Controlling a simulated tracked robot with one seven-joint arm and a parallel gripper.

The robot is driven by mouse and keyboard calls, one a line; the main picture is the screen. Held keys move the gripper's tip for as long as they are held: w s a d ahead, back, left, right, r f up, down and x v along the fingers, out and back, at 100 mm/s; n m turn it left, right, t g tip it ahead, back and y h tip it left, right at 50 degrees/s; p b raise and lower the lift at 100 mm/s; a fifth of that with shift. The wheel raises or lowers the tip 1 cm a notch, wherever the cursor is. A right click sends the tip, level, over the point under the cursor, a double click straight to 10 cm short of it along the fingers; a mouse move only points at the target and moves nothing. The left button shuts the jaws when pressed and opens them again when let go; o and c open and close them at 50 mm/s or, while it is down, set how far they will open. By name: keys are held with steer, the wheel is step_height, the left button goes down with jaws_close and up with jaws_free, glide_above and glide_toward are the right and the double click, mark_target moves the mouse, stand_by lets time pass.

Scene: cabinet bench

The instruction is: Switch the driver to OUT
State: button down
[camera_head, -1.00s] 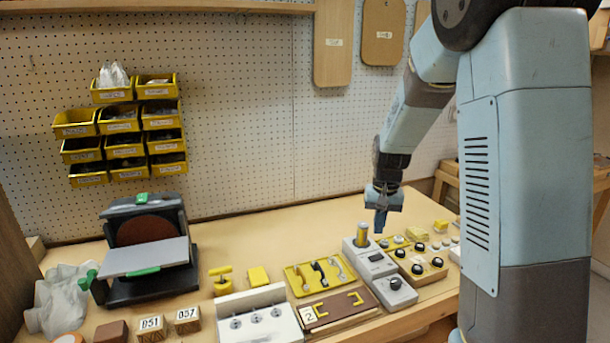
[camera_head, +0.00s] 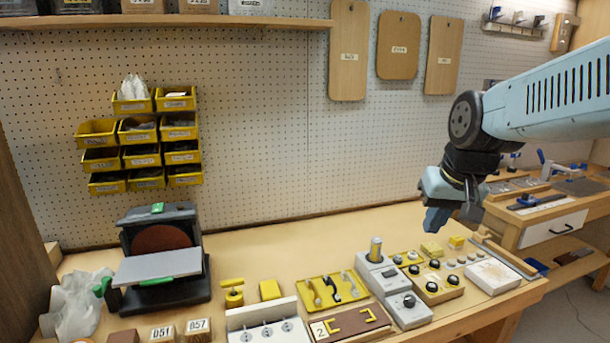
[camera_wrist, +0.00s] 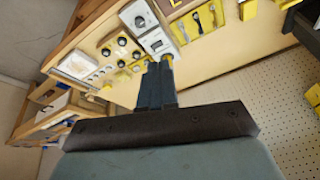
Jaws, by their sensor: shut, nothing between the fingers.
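A grey unit, which looks like the driver (camera_head: 391,284), stands on the bench in the head view. It has a yellow-and-grey post (camera_head: 375,250) at its far end, a dark small panel in the middle and a round dark knob (camera_head: 409,301) at its near end. Any IN or OUT marking is too small to read. The grey unit also shows at the top of the wrist view (camera_wrist: 153,40). My gripper (camera_head: 436,222) is shut and empty, raised above and to the right of the unit. Its closed fingers show in the wrist view (camera_wrist: 158,68).
A board with black knobs (camera_head: 437,287) stands right of the unit, with a white box (camera_head: 493,277) farther right.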

steer(key=s+r+t, duration=0.1)
steer(key=s, duration=0.7)
steer(key=shift+r+n+h, duration=0.3)
steer(key=shift+r+h, duration=0.05)
steer(key=shift+h, duration=0.05)
steer(key=shift+w, duration=0.2)
